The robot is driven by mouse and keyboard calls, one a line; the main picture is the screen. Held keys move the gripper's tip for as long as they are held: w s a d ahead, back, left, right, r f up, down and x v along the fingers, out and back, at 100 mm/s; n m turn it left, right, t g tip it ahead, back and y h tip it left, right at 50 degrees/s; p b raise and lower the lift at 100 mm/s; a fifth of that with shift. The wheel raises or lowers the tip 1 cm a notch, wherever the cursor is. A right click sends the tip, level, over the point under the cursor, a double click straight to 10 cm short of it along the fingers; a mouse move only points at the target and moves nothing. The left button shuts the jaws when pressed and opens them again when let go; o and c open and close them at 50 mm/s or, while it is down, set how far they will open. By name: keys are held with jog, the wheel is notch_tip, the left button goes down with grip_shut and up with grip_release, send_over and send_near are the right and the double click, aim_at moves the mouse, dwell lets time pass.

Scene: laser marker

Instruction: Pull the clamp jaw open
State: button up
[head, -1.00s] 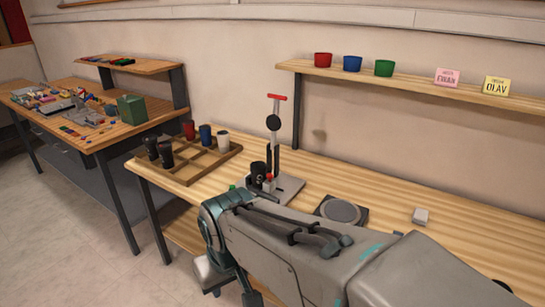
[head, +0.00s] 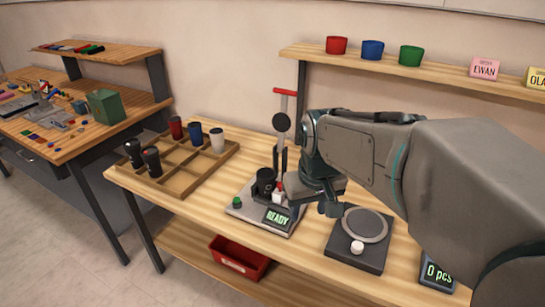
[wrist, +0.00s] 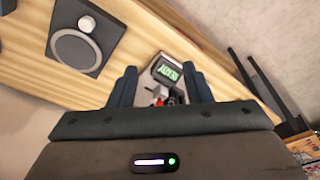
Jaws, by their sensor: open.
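The laser marker's grey base (head: 245,209) stands on the wooden bench, with a dark upright, a red-topped bar and a lit display reading READY (head: 277,217). On the base are a black round part (head: 264,184) and, just right of it, a small pale block with a red top (head: 278,193), which looks like the clamp jaw. My gripper (head: 328,205) is just right of the marker, open and empty. In the wrist view the open fingers (wrist: 159,75) frame the display (wrist: 168,69) and the red part (wrist: 158,102). The gap between the jaw and black part is unclear.
A dark pad with a grey disc (head: 340,258) and white knob lies right of the marker, near a "0 pcs" display (head: 437,274). A wooden divided tray (head: 178,185) with several tumblers stands left. A red bin (head: 240,258) sits below. A shelf (head: 430,75) runs behind.

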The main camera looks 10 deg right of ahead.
jog(key=w+r+n+g+p, duration=0.1)
jog(key=w+r+n+p, duration=0.1)
jog(key=w, duration=1.2)
jog(key=n+g+p, duration=0.1)
jog(key=n+p, duration=0.1)
jog(key=n, duration=0.1)
send_near(280, 183)
notch_tip(280, 183, down, 8)
jog(key=shift+f+p, duration=0.25)
jog(key=shift+p, duration=0.55)
grip_shut()
